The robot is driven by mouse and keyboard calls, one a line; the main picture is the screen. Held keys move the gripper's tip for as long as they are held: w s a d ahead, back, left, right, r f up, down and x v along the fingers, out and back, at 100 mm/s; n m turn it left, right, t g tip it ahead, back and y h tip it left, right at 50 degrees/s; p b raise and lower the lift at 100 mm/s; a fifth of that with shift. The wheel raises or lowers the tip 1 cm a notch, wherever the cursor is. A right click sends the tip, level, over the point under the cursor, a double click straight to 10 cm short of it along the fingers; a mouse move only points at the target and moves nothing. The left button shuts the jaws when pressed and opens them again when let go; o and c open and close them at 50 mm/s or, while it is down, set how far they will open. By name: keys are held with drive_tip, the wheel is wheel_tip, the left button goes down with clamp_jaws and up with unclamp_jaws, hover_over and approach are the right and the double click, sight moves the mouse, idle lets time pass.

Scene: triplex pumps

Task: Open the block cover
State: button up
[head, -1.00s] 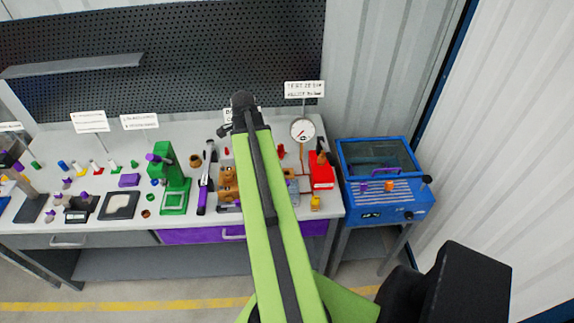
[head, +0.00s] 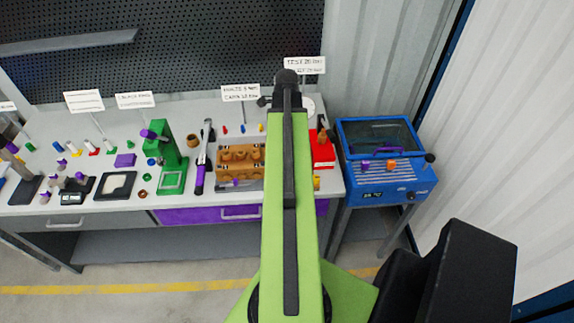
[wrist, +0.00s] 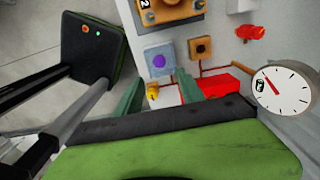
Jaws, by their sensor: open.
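A blue bench unit (head: 388,178) stands on its own stand right of the workbench. Its clear-windowed lid (head: 378,138) appears lowered, with a purple handle (head: 385,150) near its front edge. A brown block (head: 236,160) with several round openings sits on the workbench left of my arm; part of it also shows at the top of the wrist view (wrist: 168,10). I cannot tell for sure which one carries the block cover. My gripper (wrist: 160,95) shows two green fingers, apart and empty, over the bench near a yellow item (wrist: 153,91). My arm hides the gripper in the head view.
The gauge (wrist: 285,90), a red box (wrist: 218,84) and a small grey block with a purple top (wrist: 158,60) are close to the fingers. A green press (head: 168,165) and several small parts fill the bench's left. A corrugated wall is right of the blue unit.

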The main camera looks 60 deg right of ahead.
wheel_tip(320, 180, down, 10)
drive_tip(key=b, duration=0.8)
drive_tip(key=shift+b, duration=0.3)
drive_tip(key=shift+c, duration=0.5)
clamp_jaws()
drive_tip(key=shift+r, duration=0.1)
